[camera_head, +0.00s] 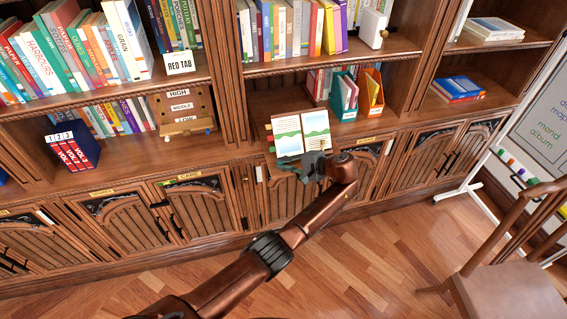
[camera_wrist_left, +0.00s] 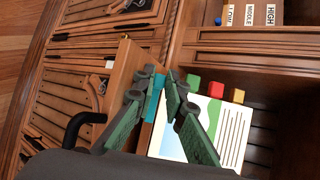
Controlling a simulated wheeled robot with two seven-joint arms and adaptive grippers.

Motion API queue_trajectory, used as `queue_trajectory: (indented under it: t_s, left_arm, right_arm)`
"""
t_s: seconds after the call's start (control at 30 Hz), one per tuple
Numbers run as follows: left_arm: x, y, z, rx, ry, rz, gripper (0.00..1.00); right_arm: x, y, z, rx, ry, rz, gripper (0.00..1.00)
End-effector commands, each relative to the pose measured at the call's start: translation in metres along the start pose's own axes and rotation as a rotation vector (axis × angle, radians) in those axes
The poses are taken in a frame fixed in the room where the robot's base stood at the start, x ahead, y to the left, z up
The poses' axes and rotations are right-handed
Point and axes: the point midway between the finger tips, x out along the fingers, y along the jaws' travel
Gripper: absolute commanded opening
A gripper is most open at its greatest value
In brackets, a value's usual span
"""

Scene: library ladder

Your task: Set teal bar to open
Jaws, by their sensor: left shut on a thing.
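The teal bar (camera_wrist_left: 153,104) shows in the left wrist view as a short teal strip beside the open picture book, partly covered by my fingers. My left gripper (camera_wrist_left: 158,82) has its two dark green fingers drawn together at the bar, shut on it. In the head view my left gripper (camera_head: 314,164) is at the lower right of the open book (camera_head: 302,132), in front of the cabinet ledge, and the bar cannot be made out there. The book's white page (camera_wrist_left: 221,122) lies right of the bar in the wrist view. My right gripper is in neither view.
A wooden board with HIGH, MIDDLE and LOW labels (camera_head: 181,106) stands left of the book. Teal (camera_head: 344,97) and orange (camera_head: 370,92) file holders stand right of it. Carved cabinet doors (camera_head: 128,222) are below. A chair (camera_head: 505,290) and whiteboard (camera_head: 540,120) are at right.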

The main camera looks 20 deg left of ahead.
Motion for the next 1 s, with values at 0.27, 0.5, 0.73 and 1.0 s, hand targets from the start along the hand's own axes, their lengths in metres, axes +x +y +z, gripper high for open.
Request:
queue_trajectory:
  t_s: [0.27,0.5,0.73,1.0]
  left_arm:
    - [0.0002,0.0008,-0.0002,-0.007,0.0,0.006,0.0]
    - [0.0002,0.001,-0.0002,-0.006,0.0,0.006,0.16]
    - [0.0001,0.0007,-0.0002,-0.006,0.0,0.005,0.29]
    - [-0.0025,0.0004,-0.0004,-0.006,0.001,0.004,0.29]
  right_arm:
    - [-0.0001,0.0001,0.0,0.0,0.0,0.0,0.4]
    - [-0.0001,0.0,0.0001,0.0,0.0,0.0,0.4]
    - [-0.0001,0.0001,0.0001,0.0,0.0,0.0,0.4]
    - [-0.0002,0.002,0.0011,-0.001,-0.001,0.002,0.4]
